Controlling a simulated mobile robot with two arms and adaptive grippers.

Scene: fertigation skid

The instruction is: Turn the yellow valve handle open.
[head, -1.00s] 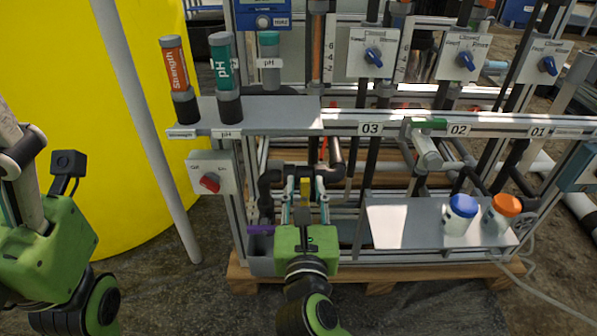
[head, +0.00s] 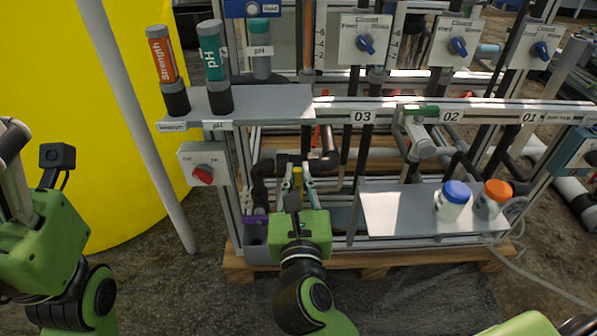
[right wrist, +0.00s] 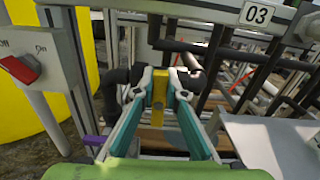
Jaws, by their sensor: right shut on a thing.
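The yellow valve handle (right wrist: 159,88) stands upright between the fingertips of my right gripper (right wrist: 160,97) in the right wrist view. Both pale fingertips close on it from the sides. In the head view, the yellow handle (head: 297,177) is small and partly covered by the fingers of my right gripper (head: 297,180), in front of dark pipework in the lower left of the skid. The valve body behind it is mostly hidden. My left arm's green end part (head: 40,245) is at the left edge, away from the skid. I cannot make out its fingers.
A red switch (head: 202,174) is left of the handle. A grey shelf (head: 410,212) with a blue-capped bottle (head: 453,201) and an orange-capped bottle (head: 491,199) is to the right. A purple piece (head: 255,219) is low beside the gripper. A yellow tank (head: 120,130) fills the left.

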